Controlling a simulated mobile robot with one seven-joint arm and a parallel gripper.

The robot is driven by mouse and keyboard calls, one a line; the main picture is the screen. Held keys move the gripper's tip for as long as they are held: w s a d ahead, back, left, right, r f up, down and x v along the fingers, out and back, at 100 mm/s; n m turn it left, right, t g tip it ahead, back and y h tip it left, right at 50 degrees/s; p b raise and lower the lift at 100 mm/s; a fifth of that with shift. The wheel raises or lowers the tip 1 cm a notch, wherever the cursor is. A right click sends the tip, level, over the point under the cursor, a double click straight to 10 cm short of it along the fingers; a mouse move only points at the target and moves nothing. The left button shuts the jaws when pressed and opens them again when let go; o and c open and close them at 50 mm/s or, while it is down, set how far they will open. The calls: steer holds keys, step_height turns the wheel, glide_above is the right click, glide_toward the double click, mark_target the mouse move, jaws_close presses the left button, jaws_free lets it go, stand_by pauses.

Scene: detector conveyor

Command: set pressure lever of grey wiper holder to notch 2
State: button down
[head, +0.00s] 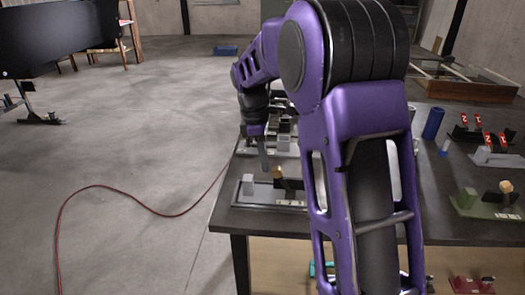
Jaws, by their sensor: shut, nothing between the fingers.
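The grey wiper holder (243,196) appears to be the low fixture near the table's front left corner. It has a light grey block (248,184), a tan-knobbed lever (279,172) and a pale label strip along its front edge. My arm covers its right end, and the notch marks are too small to read. My gripper (264,166) points down, shut and empty, just behind and above the holder, between the block and the knob in the picture. I cannot tell whether it touches anything.
A green holder (488,208) with a tan knob, fixtures with red tags (495,158) and a blue cylinder (433,122) stand on the right of the dark table (440,235). More grey parts (284,128) stand behind my gripper. A red holder (470,286) is lower right. Floor at left is mostly clear, with a red cable (130,194).

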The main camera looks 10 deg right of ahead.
mark_target(278, 168)
steer(key=shift+d+f, duration=0.25)
steer(key=shift+f, duration=0.95)
steer(key=shift+s, duration=0.1)
steer(key=d+y, duration=0.1)
steer(key=d+r+y+p, duration=0.1)
steer(key=s+d+t+y, duration=0.1)
steer(key=shift+d+r+y, duration=0.1)
steer(key=shift+r+y, duration=0.25)
steer(key=shift+y, duration=0.05)
steer(key=shift+s+d+r+p, duration=0.1)
steer(key=shift+d+r+p, duration=0.1)
steer(key=shift+d, duration=0.15)
steer(key=shift+s+d+r+p, duration=0.1)
steer(key=shift+d+p, duration=0.05)
steer(key=shift+d, duration=0.2)
